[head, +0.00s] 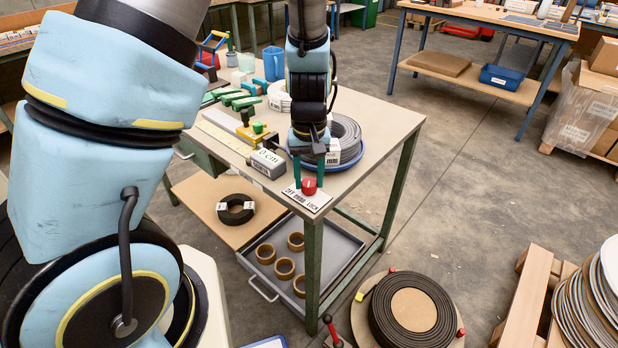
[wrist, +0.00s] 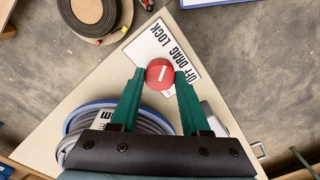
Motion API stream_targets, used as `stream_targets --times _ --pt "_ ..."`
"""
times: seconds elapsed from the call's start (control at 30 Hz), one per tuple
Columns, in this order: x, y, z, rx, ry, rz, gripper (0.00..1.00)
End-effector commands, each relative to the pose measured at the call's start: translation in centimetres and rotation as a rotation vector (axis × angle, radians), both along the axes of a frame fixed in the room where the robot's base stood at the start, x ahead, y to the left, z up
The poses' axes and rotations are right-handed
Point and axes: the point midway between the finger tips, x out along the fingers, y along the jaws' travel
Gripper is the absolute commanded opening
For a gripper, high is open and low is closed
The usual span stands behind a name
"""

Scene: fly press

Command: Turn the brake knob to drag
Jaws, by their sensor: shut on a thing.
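The red brake knob (head: 309,188) sits on a white label plate (head: 292,200) at the near corner of the workbench. The plate reads OFF, DRAG and LOCK. In the wrist view the knob (wrist: 160,74) has a short white pointer line that runs roughly up the picture. I cannot tell surely which word it points at. My gripper (head: 309,174) reaches down from above, its green fingers on either side of the knob. In the wrist view my gripper (wrist: 161,78) is shut on the knob. The fingers hide part of the knob's sides.
A grey cable coil (head: 343,140) on a blue reel lies just behind my gripper. A grey block marked cm (head: 267,163) stands left of the knob. A lower shelf holds a grey tray (head: 332,262) with brown rings.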

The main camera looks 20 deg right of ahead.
Motion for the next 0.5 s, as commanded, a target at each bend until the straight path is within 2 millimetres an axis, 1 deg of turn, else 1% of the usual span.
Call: stream_targets --times 0.3,0.5 --pt "0.04 0.02 -0.05 -0.001 0.0 -0.268 0.0" --pt "0.01 0.01 -0.03 0.0 0.0 -0.417 0.0"
